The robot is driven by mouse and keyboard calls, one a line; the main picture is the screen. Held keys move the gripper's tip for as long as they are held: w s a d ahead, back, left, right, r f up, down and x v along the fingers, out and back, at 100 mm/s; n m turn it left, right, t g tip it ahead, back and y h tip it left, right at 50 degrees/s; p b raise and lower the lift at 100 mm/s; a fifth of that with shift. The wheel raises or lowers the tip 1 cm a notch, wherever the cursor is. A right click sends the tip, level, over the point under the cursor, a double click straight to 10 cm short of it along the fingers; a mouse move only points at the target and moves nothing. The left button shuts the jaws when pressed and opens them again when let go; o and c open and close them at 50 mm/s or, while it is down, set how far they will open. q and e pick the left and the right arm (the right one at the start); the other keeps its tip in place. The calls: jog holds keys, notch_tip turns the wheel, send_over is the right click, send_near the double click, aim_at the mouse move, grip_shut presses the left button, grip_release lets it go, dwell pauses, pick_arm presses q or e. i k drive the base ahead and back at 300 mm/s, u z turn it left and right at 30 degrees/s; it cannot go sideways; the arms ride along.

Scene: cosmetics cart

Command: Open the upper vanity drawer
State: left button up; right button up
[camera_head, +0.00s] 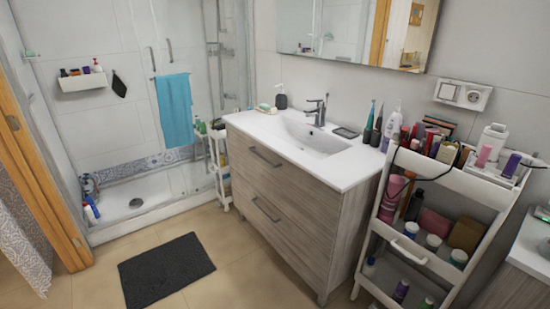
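The vanity (345,205) stands against the back wall, with a wood-grain body and a white sink top. Its upper drawer (280,178) is shut, its front flush with the body, and has a dark metal bar handle (264,157) near its top edge. The lower drawer (262,220) is also shut, with a similar bar handle (265,209). Neither of my grippers nor my arms shows in the head view.
A white cart (484,187) full of cosmetics stands close to the vanity's right side. A dark mat (165,271) lies on the floor at front left. A narrow white shelf rack (221,178) stands at the vanity's left. The floor before the drawers is clear.

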aim_at(312, 205)
jog(key=z, duration=0.55)
jog(key=i, duration=0.75)
jog(key=z, duration=0.45)
jog(key=i, duration=0.85)
jog(key=u, duration=0.7)
jog(key=i, duration=0.5)
jog(key=u, duration=0.35)
